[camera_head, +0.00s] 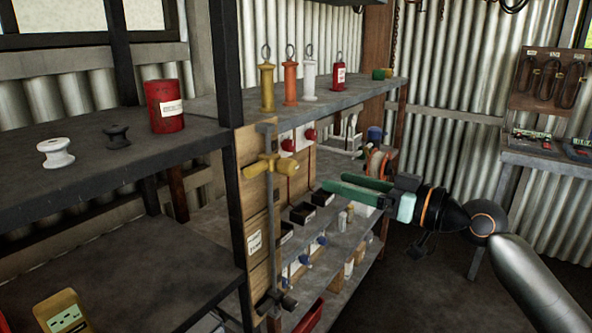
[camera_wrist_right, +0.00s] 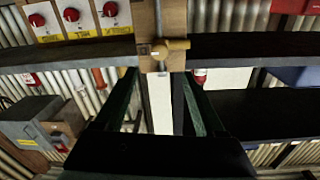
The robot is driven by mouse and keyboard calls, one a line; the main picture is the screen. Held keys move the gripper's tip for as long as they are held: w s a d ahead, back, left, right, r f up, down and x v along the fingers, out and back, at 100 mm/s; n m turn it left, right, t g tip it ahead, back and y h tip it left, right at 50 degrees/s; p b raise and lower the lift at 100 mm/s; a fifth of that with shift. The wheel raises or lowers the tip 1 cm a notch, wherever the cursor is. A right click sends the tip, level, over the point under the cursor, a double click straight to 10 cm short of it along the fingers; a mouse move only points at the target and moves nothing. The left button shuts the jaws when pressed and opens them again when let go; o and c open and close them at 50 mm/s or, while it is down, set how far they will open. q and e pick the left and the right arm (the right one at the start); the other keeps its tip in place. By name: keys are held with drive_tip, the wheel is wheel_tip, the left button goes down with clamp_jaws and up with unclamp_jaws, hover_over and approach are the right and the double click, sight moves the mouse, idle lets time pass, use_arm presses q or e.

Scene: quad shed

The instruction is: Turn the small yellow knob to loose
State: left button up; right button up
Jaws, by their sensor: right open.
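The small yellow knob (camera_head: 272,165) is a T-shaped handle on a dark vertical bar, in front of a wooden board at the shelf end. In the right wrist view the yellow knob (camera_wrist_right: 172,45) sits at top centre, beyond the fingertips. My right gripper (camera_head: 333,183), with green fingers, is open and empty. In the head view it is to the right of the knob and slightly lower, apart from it. In the right wrist view the two fingers of the right gripper (camera_wrist_right: 160,72) are spread below the knob. My left gripper is not in view.
Several red knobs (camera_wrist_right: 71,15) on white plates are near the yellow knob. A black shelf post (camera_head: 232,130) stands just left of it. The upper shelf (camera_head: 215,103) holds several coloured handled cylinders. A red can (camera_head: 164,106) stands on the left shelf. Open floor lies at right.

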sight(294, 168)
drive_tip(key=p+x, duration=0.1)
drive_tip(key=x, duration=1)
drive_tip(key=shift+p, duration=0.4)
clamp_jaws()
